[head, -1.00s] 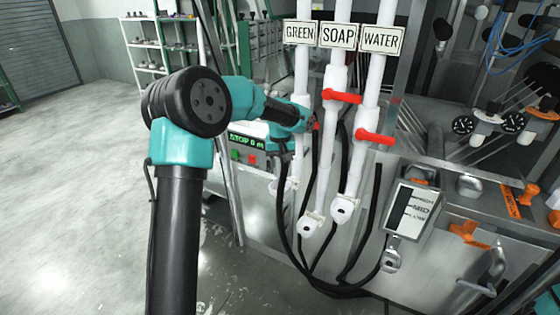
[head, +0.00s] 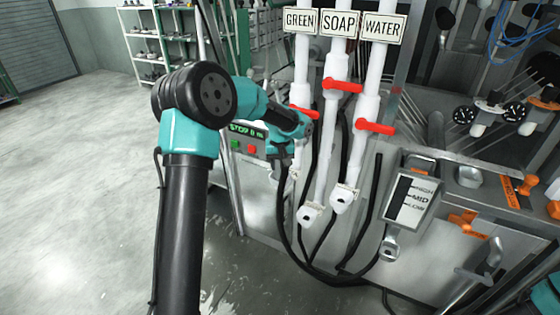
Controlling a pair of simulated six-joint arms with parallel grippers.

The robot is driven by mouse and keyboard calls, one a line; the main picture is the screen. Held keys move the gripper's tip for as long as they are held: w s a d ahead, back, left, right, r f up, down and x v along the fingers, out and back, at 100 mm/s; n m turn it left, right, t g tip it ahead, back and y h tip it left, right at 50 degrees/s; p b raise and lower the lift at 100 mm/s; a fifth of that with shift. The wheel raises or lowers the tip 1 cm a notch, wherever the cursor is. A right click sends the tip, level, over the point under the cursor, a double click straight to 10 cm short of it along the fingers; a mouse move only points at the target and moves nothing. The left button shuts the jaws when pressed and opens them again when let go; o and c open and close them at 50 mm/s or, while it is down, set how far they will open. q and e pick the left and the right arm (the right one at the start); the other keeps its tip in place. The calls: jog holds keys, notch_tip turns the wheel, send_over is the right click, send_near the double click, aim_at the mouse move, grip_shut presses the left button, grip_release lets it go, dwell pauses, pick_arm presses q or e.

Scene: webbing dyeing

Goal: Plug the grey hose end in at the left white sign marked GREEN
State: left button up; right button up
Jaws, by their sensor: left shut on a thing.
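The white sign marked GREEN (head: 300,21) is the leftmost of three signs. Its white pipe (head: 302,62) runs down behind my left gripper to a lower outlet, mostly hidden. My left gripper (head: 281,160) is beside the lower part of this pipe. It is shut on the hose end, which its jaws largely hide. A black hose (head: 281,215) hangs down from just under it. I cannot tell whether the hose end touches the outlet. My right gripper is not in view.
Signs SOAP (head: 339,24) and WATER (head: 382,27) have white pipes close by, with red valve levers (head: 343,85) sticking out. Other black hoses hang below. A level panel (head: 412,200) stands right. Open floor (head: 90,180) lies left.

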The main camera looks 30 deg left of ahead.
pick_arm(q)
jog(key=shift+f, duration=0.6)
jog(key=o, duration=1.1)
jog(key=shift+o, duration=0.2)
jog(key=shift+r, duration=0.1)
notch_tip(320, 180, up, 17)
